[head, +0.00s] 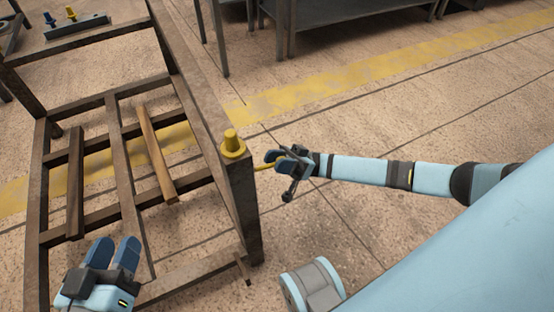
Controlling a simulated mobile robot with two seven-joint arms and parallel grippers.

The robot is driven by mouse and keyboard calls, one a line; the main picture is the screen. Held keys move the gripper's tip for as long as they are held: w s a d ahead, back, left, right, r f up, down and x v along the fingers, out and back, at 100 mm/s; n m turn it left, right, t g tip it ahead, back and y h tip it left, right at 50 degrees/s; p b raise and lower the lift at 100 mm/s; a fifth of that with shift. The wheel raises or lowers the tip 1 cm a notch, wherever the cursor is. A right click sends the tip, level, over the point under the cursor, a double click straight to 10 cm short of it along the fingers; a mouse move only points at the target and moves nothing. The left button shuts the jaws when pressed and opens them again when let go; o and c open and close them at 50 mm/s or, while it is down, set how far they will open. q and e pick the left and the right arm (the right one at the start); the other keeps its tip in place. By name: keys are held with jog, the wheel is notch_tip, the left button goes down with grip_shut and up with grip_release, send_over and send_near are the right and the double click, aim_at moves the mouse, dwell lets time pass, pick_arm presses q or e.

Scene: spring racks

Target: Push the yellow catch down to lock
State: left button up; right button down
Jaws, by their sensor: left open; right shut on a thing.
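A brown metal rack frame (215,110) fills the left of the head view. A yellow knob with a round base (232,146) stands upright on its near right corner post. Just right of that post, a thin yellow catch (263,167) sticks out. My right gripper (273,160) comes in from the right and is shut on the catch, whose held end is partly hidden by the fingers. My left gripper (115,250) is at the bottom left, over the near part of the rack. Its two blue fingers are apart with nothing between them.
Loose-looking bars, one light brown (157,155), cross the rack's slats. Another plate with blue and yellow pegs (77,27) stands at the far left. A dark metal table (340,12) stands at the back. The floor right of the rack is clear.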

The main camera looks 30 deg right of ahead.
jog(key=shift+a+f, duration=0.1)
jog(key=shift+f, duration=1.1)
dwell(0.4)
jog(key=c, duration=0.9)
grip_release()
jog(key=shift+o, duration=0.4)
jog(key=v, duration=1.3)
jog(key=shift+d+f, duration=0.15)
jog(key=shift+d, duration=0.2)
jog(key=shift+s, duration=0.1)
